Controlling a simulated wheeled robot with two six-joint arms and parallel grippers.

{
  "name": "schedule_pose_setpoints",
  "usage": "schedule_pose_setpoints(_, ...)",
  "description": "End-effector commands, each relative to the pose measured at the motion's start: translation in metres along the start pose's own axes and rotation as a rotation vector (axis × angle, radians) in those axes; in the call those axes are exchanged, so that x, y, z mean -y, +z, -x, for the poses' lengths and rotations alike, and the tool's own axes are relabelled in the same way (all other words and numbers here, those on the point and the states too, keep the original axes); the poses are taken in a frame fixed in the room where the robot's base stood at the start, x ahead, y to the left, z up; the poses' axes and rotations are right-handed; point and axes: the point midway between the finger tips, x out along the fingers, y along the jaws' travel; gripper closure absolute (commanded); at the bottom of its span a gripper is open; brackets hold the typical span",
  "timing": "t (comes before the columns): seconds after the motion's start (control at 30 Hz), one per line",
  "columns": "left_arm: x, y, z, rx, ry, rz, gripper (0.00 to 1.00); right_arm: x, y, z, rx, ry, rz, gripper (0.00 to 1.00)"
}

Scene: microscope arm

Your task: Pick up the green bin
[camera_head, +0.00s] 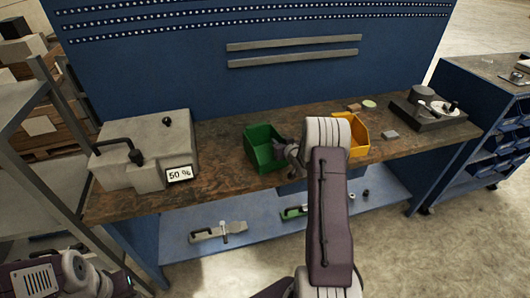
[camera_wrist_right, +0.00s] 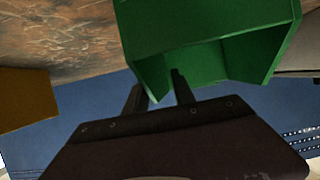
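The green bin (camera_head: 262,140) stands on the wooden workbench, left of the yellow bin, in the head view. My right gripper (camera_head: 280,150) is at the bin's right side, partly hidden by my own wrist. In the right wrist view, the green bin (camera_wrist_right: 210,35) fills the upper middle. The two dark fingers of my right gripper (camera_wrist_right: 158,92) are apart, one on each side of the bin's near left wall edge; I cannot tell whether they touch it. Part of my left arm shows at the lower left of the head view, but its gripper is not visible.
The yellow bin (camera_head: 358,137) stands close on the right, partly behind my right arm. A grey machine (camera_head: 150,150) with a "50 %" sign (camera_head: 179,174) stands at the bench's left. A dark tray (camera_head: 428,112) is at the right. A lower blue shelf (camera_head: 270,225) holds tools.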

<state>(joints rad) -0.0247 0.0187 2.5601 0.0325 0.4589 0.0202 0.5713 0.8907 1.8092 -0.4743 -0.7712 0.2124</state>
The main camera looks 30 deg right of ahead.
Motion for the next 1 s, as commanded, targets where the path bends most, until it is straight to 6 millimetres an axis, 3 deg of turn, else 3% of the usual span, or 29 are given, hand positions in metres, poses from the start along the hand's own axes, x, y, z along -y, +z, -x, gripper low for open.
schedule_pose_setpoints(0.27, 0.0000, 0.0000, 0.0000, 0.000, 0.000, 0.000, 0.64, 0.0002, 0.0001, -0.0048, -0.001, 0.000, -0.001, 0.72)
schedule_pose_setpoints(0.37, 0.0000, 0.0000, 0.0000, 0.000, 0.000, 0.000, 0.64, 0.0002, 0.0000, -0.0046, -0.001, 0.000, -0.001, 1.00)
schedule_pose_setpoints(1.0, 0.0000, 0.0000, -0.0001, 0.000, 0.000, 0.000, 0.64, 0.0003, 0.0010, -0.0044, 0.001, 0.000, -0.001, 1.00)
